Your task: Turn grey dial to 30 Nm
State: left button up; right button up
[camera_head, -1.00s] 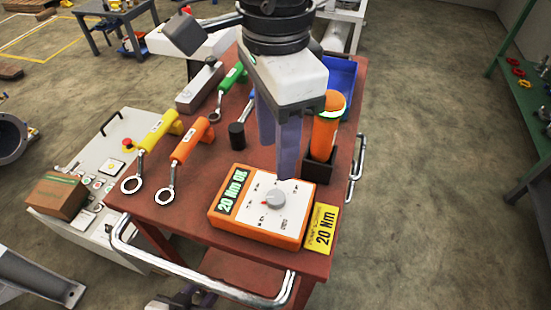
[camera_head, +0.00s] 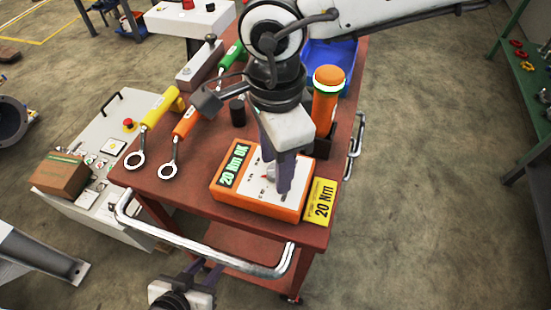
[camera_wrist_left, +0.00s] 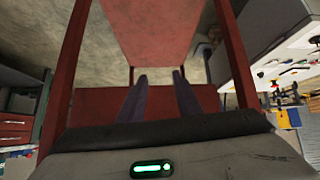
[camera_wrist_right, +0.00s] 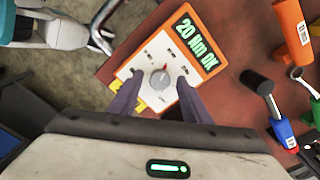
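The orange box with a white face (camera_head: 240,196) lies on the red cart top, and its green display reads "20 Nm OK". Its grey dial (camera_wrist_right: 160,79) shows clearly in the right wrist view, and is partly hidden by the fingers in the head view. My right gripper (camera_head: 281,183) is over the dial with its fingers apart on both sides of it; contact cannot be told. It also shows open in the right wrist view (camera_wrist_right: 157,95). My left gripper (camera_wrist_left: 160,78) is open and empty, low in front of the cart.
A yellow "20 Nm" card (camera_head: 320,202) lies right of the box. An orange cylinder (camera_head: 326,100) stands behind it. Yellow (camera_head: 152,128) and orange (camera_head: 181,137) wrenches lie left. A metal handle rail (camera_head: 200,255) runs along the cart's front.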

jog(key=c, duration=1)
jog(key=shift+o, duration=0.2)
jog(key=shift+f+m+b, duration=0.1)
jog(key=shift+m+b, duration=0.2)
jog(key=shift+b, duration=0.25)
jog(key=shift+f+m+b, duration=0.1)
jog(key=shift+m+b, duration=0.5)
jog(key=shift+b, duration=0.25)
jog(key=m+b, duration=0.3)
jog(key=shift+b, duration=0.4)
jog(key=m+b, duration=0.2)
jog(key=shift+w+m, duration=0.1)
jog(key=shift+m, duration=0.2)
jog(key=shift+r+m+b, duration=0.2)
jog(key=shift+m+b, duration=0.45)
jog(key=shift+m, duration=0.15)
pick_arm(q)
notch_tip(320, 180, down, 8)
jog(key=shift+d+r, duration=0.25)
jog(key=shift+d, duration=0.2)
pick_arm(e)
jog(key=shift+m, duration=0.4)
jog(key=shift+r, duration=0.1)
pick_arm(q)
jog(key=shift+r+b, duration=0.1)
jog(key=shift+b, duration=0.2)
